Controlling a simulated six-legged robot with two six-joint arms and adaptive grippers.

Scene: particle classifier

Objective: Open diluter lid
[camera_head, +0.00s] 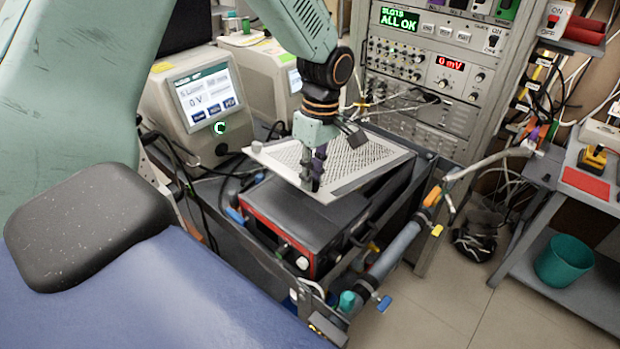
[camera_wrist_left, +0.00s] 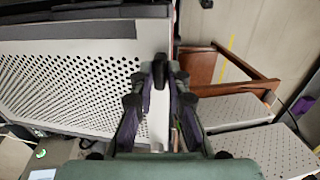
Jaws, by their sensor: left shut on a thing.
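The diluter lid looks to be the light perforated metal panel (camera_head: 360,160) on top of the dark box with a red-edged front (camera_head: 290,228). The panel sits tilted, and the dark box shows below its near edge. My left gripper (camera_head: 315,180) reaches down from above to the panel's near edge. In the left wrist view the perforated panel (camera_wrist_left: 70,85) fills the left side, and my left gripper's fingers (camera_wrist_left: 160,85) are closed at its edge, with a small dark piece between the tips. My right gripper is in neither view.
An instrument with a lit screen (camera_head: 205,97) stands left of the panel. A rack of electronics (camera_head: 440,75) stands behind it. Pipes with coloured valves (camera_head: 400,245) run along the right side of the box. A teal bin (camera_head: 563,260) is on a low shelf at right.

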